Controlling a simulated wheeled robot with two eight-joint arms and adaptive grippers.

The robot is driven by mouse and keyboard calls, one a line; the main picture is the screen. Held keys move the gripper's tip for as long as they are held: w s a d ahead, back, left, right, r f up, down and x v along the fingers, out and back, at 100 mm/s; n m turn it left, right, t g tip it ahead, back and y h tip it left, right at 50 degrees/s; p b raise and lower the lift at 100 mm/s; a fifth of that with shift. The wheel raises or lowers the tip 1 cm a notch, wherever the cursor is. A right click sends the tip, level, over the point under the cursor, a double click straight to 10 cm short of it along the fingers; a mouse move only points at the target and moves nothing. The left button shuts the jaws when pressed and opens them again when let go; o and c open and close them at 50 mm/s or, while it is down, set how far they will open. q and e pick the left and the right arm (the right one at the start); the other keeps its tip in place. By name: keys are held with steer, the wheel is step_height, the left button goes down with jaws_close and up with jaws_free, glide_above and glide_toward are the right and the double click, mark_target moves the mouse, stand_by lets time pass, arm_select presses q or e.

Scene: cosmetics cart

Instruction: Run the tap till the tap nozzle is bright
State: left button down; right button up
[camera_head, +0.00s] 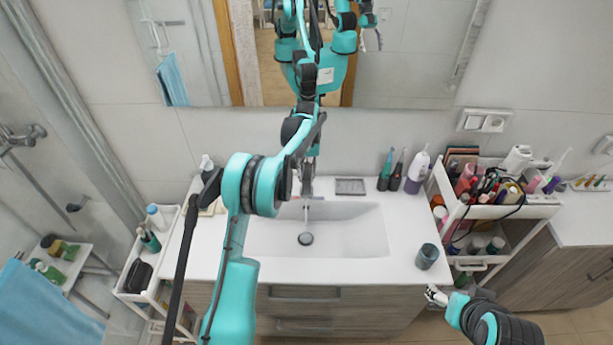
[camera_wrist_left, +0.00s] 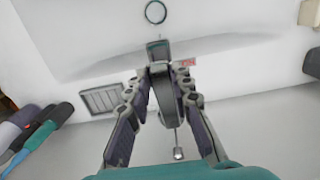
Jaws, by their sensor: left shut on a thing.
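The tap (camera_head: 307,188) stands at the back edge of the white sink (camera_head: 375,235). A thin pale line runs from its spout toward the round drain (camera_head: 306,239); I cannot tell if it is water. My left gripper (camera_head: 308,150) is at the top of the tap, partly hidden by its own arm. In the left wrist view the left gripper (camera_wrist_left: 162,84) has its fingers on both sides of the tap (camera_wrist_left: 164,95) and is shut on it. The tap nozzle (camera_wrist_left: 157,50) looks dark there. My right gripper (camera_head: 437,296) is low at the right, in front of the counter; its opening is unclear.
A grey cup (camera_head: 427,256) stands on the counter's right side. Electric toothbrushes (camera_head: 396,175) and a grey grate (camera_head: 350,187) are right of the tap. A crowded white cart (camera_head: 475,235) stands at the right and another (camera_head: 140,270) at the left. A mirror is behind.

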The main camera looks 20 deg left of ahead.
arm_select(q)
steer(key=shift+w+a+r+g, duration=0.1)
steer(key=shift+w+r+g, duration=0.2)
steer(key=shift+r+g, duration=0.3)
steer(key=shift+w+r+g+h+p, duration=0.2)
steer(key=shift+r+g+h+p, duration=0.1)
steer(key=shift+g+h+p, duration=0.15)
arm_select(e)
steer(key=shift+w+a+r, duration=0.1)
steer(key=shift+w+r, duration=0.3)
arm_select(q)
steer(key=c, duration=1.3)
jaws_free()
step_height(320, 180, up, 10)
arm_select(e)
steer(key=shift+s, duration=0.1)
steer(key=shift+f, duration=0.15)
